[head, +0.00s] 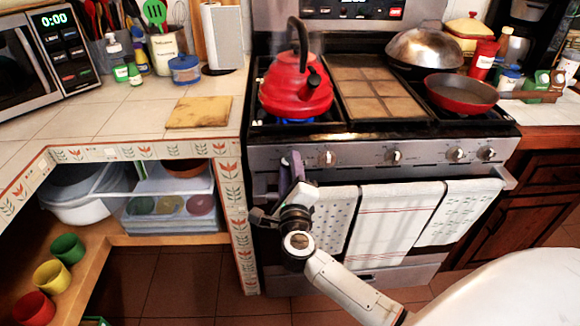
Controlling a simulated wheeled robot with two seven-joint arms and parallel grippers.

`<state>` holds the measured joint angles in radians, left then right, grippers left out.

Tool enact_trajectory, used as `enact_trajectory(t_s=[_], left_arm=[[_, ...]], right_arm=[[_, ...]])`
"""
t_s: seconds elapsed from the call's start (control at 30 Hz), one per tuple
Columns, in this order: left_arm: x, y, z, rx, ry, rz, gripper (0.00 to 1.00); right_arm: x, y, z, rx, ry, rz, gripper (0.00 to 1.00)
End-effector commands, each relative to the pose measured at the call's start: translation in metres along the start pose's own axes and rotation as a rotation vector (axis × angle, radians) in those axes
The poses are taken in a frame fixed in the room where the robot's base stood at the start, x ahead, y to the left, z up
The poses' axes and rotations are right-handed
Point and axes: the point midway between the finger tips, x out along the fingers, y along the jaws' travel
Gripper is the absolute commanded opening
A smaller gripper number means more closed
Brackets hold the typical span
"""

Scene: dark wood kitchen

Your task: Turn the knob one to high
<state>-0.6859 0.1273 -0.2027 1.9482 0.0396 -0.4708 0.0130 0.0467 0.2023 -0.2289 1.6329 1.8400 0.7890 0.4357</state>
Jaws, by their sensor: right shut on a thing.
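The stove (360,152) has a row of knobs on its front panel. My right gripper (291,162) reaches up to the left part of this panel and is shut on the leftmost knob, which its fingers hide. A second knob (327,157) shows just right of the gripper, apart from it. Further knobs are at the middle (393,156) and right (456,154) of the panel. A red kettle (297,88) stands on the left front burner, with a blue flame (296,121) showing under it. The knob's exact angle cannot be seen. My left gripper is not in view.
Towels (397,220) hang on the oven handle below the knobs, close to my right arm. A red pan (461,92) and a domed wok (424,48) sit on the right burners. A tiled counter (120,120) with a cutting board (199,112) adjoins the stove at left.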

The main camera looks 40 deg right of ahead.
Motion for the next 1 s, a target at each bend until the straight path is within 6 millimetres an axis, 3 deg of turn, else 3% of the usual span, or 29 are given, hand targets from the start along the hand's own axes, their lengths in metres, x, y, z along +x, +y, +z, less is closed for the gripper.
enact_trajectory(t_s=[0.17,0.2,0.3,0.67,1.0], left_arm=[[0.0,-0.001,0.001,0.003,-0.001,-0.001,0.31],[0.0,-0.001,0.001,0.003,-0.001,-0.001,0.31],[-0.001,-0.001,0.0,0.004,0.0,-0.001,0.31],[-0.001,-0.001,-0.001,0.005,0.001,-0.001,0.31],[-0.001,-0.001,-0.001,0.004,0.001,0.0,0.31]], right_arm=[[0.0,0.001,0.0,0.001,-0.001,0.002,0.13],[0.0,0.001,0.0,0.001,-0.001,0.002,0.4],[0.0,0.001,0.0,0.001,-0.001,0.002,0.54],[-0.006,0.001,0.0,0.002,0.0,0.002,0.54],[-0.068,0.002,-0.001,0.003,0.0,0.005,0.54]])
